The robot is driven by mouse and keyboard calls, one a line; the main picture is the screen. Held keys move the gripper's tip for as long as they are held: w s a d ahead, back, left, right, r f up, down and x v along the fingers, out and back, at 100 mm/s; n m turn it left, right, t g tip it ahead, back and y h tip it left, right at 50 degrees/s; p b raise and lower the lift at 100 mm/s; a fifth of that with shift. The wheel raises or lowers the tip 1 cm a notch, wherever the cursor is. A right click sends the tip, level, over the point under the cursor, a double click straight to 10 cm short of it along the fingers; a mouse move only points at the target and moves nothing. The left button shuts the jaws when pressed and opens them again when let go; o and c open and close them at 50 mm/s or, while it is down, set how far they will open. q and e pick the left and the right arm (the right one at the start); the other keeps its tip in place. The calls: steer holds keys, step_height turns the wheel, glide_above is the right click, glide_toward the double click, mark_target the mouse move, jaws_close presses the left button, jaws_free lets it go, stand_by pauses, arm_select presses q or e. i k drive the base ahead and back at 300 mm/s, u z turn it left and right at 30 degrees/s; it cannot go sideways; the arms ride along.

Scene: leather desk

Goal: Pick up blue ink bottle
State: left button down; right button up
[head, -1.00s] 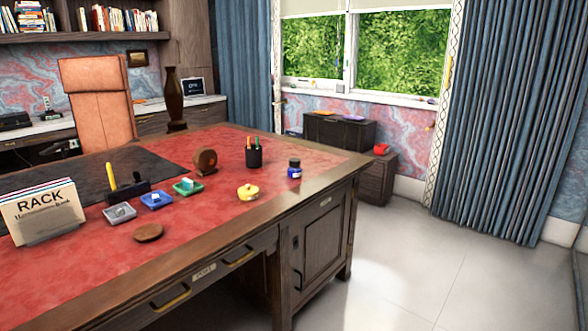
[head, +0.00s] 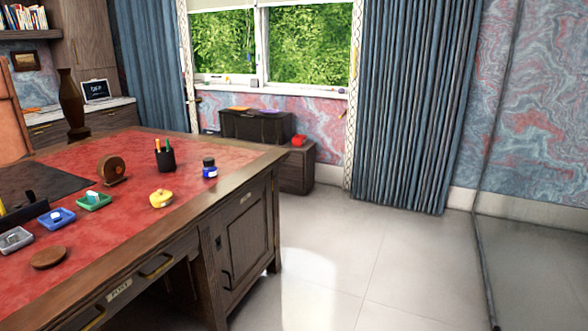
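The blue ink bottle (head: 210,169) stands upright on the red leather top of the desk (head: 130,212), near its far right corner. It has a dark cap and a pale label band. A black pen cup (head: 165,160) stands to its left and a yellow lidded pot (head: 161,198) stands nearer, to its lower left. Neither of my grippers shows in the head view.
A round wooden object (head: 112,170), a green tray (head: 94,200), a blue tray (head: 57,218), a grey tray (head: 15,239) and a brown disc (head: 48,257) are on the desk. The tiled floor (head: 370,260) right of the desk is clear.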

mark_target(211, 172)
steer(key=z, duration=0.5)
steer(key=i, duration=2.85)
steer(key=u, duration=2.4)
